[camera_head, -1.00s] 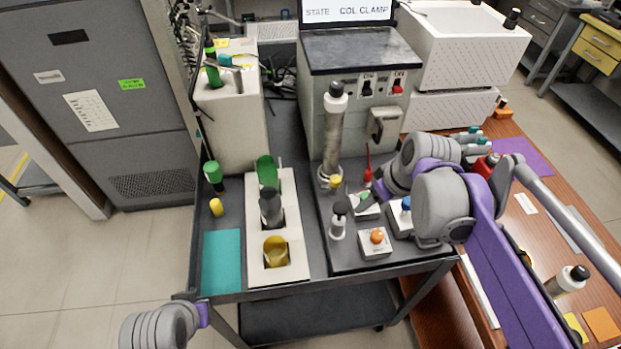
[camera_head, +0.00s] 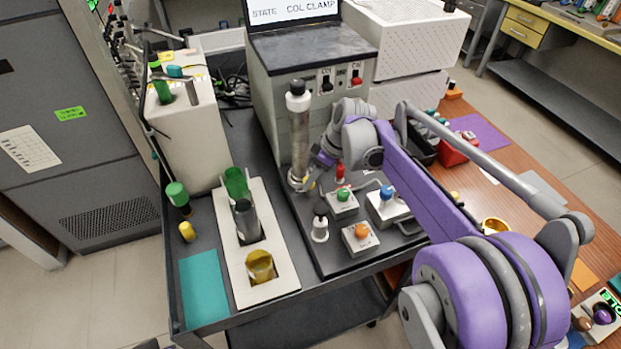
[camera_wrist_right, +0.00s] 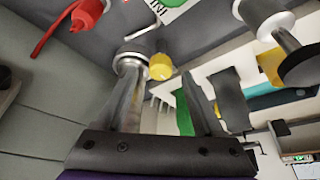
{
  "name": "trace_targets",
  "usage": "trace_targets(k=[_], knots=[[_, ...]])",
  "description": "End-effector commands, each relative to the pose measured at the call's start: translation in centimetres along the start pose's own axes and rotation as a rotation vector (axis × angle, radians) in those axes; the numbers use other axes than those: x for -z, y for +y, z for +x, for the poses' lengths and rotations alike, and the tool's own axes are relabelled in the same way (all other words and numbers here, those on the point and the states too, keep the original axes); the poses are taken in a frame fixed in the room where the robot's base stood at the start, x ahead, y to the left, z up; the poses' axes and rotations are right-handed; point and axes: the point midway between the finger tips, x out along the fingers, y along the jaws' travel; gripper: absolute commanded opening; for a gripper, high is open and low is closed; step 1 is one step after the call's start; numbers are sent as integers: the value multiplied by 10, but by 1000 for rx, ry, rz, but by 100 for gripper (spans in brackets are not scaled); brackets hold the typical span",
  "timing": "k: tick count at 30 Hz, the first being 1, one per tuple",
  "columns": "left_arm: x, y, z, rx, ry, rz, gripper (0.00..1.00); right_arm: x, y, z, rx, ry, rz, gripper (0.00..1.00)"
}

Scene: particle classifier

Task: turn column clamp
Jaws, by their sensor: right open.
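The metal column (camera_head: 299,140) with a black cap stands upright at the left front of the grey cabinet. Its collar and a yellow knob (camera_head: 309,184) are at its foot. In the right wrist view the yellow knob (camera_wrist_right: 161,67) lies beyond the fingertips, beside the column's round base (camera_wrist_right: 132,58). My right gripper (camera_wrist_right: 163,88) is open, and its fingers point toward the knob with nothing seen between them. In the head view my right gripper (camera_head: 316,177) is close to the column's foot, small and partly hidden. My left gripper is not in view.
Near the gripper are a red-handled item (camera_head: 340,171), a green-knob box (camera_head: 343,203), a blue-knob box (camera_head: 388,207), an orange-knob box (camera_head: 360,239) and a black-topped post (camera_head: 320,229). A white rack (camera_head: 270,285) with vessels stands left.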

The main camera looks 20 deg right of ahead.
Motion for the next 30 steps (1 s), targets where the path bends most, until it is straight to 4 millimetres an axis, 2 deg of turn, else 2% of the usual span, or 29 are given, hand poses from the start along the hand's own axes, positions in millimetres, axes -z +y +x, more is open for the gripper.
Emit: trace_targets(k=[3, 6, 15, 17, 27, 30], knots=[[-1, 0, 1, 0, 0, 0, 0, 0, 0, 15, 1, 0, 0, 70], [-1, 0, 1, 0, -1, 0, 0, 0, 0, 21, 0, 0, 0, 70], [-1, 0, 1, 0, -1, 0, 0, 0, 0, 23, 0, 0, 1, 70], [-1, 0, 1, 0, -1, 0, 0, 0, 0, 23, 0, 0, 1, 60], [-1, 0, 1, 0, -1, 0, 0, 0, 0, 22, 0, 0, 1, 0], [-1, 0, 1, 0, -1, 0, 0, 0, 0, 22, 0, 0, 1, 0]])
